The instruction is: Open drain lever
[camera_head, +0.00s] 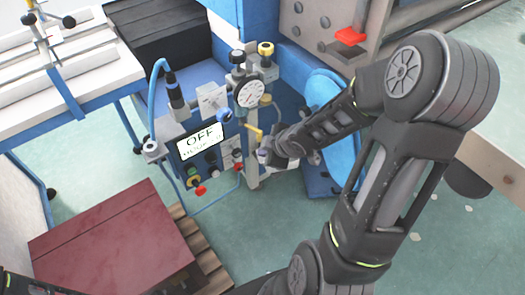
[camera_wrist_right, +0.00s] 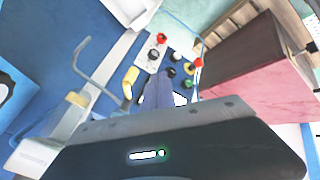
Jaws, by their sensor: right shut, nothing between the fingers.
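The machine's control panel (camera_head: 205,140) has a display reading "OFF", with valves and hoses around it. A small yellow lever (camera_head: 252,131) sticks out below the round gauge (camera_head: 248,93); a yellow handle (camera_wrist_right: 130,80) shows just left of my fingers in the wrist view. I cannot tell which of these is the drain lever. My right gripper (camera_head: 265,156) is shut and empty, just below and right of the yellow lever. Whether it touches anything is unclear. My left gripper is out of view.
A dark red box (camera_head: 115,245) stands on a wooden pallet at the lower left. A white-topped workbench (camera_head: 85,65) is at the upper left. Blue hoses (camera_head: 153,90) loop left of the panel. A bright red part (camera_head: 350,36) is above my right arm. Green floor is open below the panel.

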